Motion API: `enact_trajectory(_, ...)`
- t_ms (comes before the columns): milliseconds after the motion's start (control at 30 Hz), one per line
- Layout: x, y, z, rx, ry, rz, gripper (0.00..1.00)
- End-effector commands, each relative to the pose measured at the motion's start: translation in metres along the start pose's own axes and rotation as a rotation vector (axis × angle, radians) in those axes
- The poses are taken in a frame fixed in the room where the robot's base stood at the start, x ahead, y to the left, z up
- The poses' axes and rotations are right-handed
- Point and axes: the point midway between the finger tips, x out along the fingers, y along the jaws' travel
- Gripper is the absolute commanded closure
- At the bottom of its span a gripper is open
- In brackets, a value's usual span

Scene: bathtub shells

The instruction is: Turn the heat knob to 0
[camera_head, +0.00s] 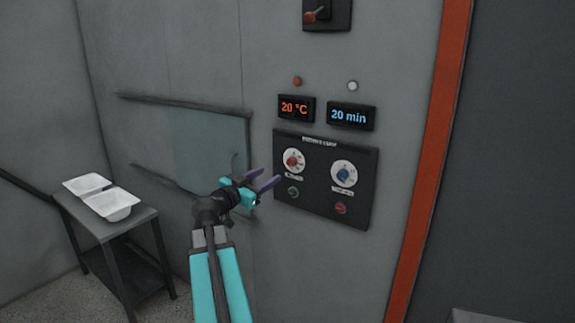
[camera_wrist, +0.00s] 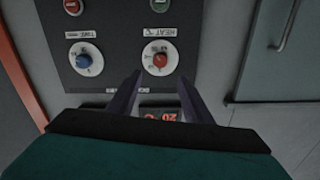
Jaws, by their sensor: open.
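The heat knob is a red knob on a white dial (camera_head: 293,161), at the upper left of a black control panel (camera_head: 325,187). It also shows in the wrist view (camera_wrist: 160,60), where the panel appears upside down with the label "HEAT °C". The red temperature display (camera_head: 296,108) above the panel reads 20 °C. My gripper (camera_head: 272,179) is open and empty, just left of and below the knob in the head view. In the wrist view its two fingers (camera_wrist: 160,77) point toward the knob from either side, apart from it as far as I can tell.
A blue timer knob (camera_head: 343,174) sits right of the heat knob, with a green button (camera_head: 293,192) and a red button (camera_head: 341,208) below. The blue display (camera_head: 351,115) reads 20 min. A side table (camera_head: 140,221) with white tubs (camera_head: 113,204) stands at left.

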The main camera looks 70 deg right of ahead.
Motion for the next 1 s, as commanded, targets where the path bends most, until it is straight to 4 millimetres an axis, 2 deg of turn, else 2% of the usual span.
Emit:
enact_trajectory(700,0.096,-0.002,-0.003,-0.002,-0.001,0.001,0.54)
enact_trajectory(1000,0.122,-0.001,-0.001,-0.002,0.000,0.000,0.54)
